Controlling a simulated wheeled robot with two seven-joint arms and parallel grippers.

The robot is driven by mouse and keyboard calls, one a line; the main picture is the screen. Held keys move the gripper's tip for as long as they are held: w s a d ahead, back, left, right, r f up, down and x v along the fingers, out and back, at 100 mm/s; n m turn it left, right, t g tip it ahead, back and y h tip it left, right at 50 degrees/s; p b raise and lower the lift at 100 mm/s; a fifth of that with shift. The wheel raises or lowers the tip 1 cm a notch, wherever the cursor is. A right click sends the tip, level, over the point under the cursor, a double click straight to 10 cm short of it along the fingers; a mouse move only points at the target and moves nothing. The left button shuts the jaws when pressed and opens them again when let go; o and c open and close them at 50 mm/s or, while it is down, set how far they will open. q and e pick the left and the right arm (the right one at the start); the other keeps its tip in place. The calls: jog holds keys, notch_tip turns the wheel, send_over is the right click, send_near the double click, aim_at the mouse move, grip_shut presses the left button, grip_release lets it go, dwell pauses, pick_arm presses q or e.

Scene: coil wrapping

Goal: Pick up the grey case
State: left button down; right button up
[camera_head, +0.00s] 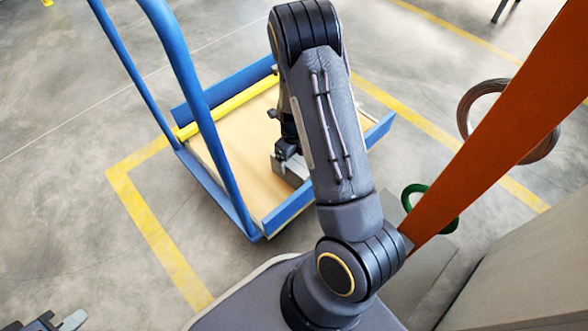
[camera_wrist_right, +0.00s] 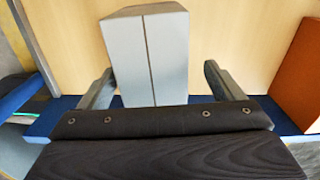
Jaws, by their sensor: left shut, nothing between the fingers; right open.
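The grey case (camera_wrist_right: 150,55) is a pale grey block with a dark seam along its top, on the wooden deck of the cart. In the right wrist view my right gripper (camera_wrist_right: 159,70) is open, with one finger on each side of the case and small gaps visible. In the head view the case (camera_head: 289,172) shows only partly below my right gripper (camera_head: 287,151), since my right arm hides the rest. My left gripper (camera_head: 62,322) is at the bottom left corner, shut and empty, far from the case.
The cart has blue rails (camera_head: 186,80) and a yellow bar (camera_head: 235,103) along its far side. A brown-orange block (camera_wrist_right: 297,80) stands right of the case in the wrist view. An orange beam (camera_head: 500,120), a brown coil (camera_head: 470,107) and a green ring (camera_head: 411,193) are at right.

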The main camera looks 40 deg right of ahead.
jog(key=f+b, duration=0.2)
jog(key=f, duration=0.1)
jog(key=s+f+b, duration=0.1)
jog(key=f, duration=0.1)
jog(key=shift+a+f, duration=0.15)
jog(key=shift+a, duration=0.1)
jog(key=shift+c, duration=0.5)
jog(key=c, duration=1.4)
